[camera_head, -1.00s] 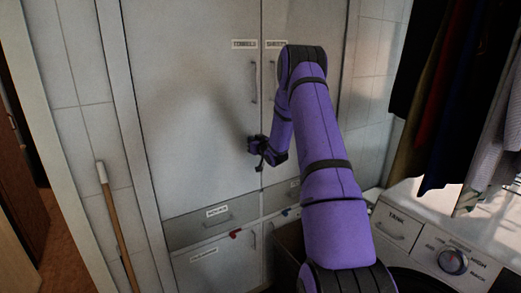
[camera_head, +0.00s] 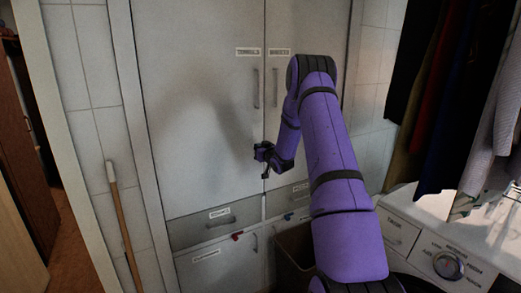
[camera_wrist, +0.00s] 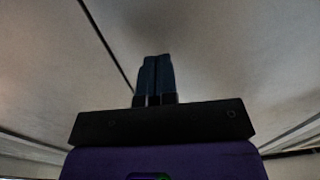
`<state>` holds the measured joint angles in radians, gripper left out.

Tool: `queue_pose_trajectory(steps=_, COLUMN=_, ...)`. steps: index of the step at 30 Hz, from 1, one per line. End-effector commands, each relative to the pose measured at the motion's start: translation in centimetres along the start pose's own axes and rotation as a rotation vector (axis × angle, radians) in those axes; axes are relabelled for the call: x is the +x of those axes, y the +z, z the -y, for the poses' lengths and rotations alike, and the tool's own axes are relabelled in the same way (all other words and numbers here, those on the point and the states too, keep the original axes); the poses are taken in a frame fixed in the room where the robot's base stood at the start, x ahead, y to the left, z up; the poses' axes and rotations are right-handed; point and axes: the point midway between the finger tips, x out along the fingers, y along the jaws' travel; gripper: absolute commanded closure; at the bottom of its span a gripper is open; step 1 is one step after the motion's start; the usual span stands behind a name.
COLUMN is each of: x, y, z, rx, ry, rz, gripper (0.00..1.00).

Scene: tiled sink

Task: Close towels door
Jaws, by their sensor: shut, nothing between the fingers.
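The towels door (camera_head: 200,110) is the tall grey left door of the cabinet in the head view. It looks flush with its frame, with its label (camera_head: 248,52) at the upper right and a vertical handle (camera_head: 256,88) below it. My gripper (camera_head: 264,160) is in front of the door's lower right part, near the seam with the neighbouring door (camera_head: 285,35). In the wrist view my gripper's dark fingers (camera_wrist: 155,75) are together and empty, facing a pale surface with a dark seam at the left. I cannot tell whether the fingertips touch the door.
Drawers (camera_head: 215,222) lie below the doors. A brown bin (camera_head: 293,250) stands at the cabinet's lower right. A washing machine (camera_head: 440,240) and hanging clothes (camera_head: 450,90) are at the right. A broom handle (camera_head: 122,220) leans at the left.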

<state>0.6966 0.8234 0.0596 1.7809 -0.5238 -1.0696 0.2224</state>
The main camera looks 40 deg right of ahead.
Motion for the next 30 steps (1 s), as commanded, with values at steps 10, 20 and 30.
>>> queue_pose_trajectory(steps=10, x=-4.0, y=0.1, z=0.0, rx=-0.001, ry=0.001, rz=0.003, gripper=1.00)
queue_pose_trajectory(steps=20, x=-8.8, y=0.1, z=0.1, rx=-0.001, ry=0.001, rz=0.003, gripper=1.00)
queue_pose_trajectory(steps=30, x=-10.1, y=0.1, z=0.2, rx=-0.001, ry=0.000, rz=0.002, gripper=1.00)
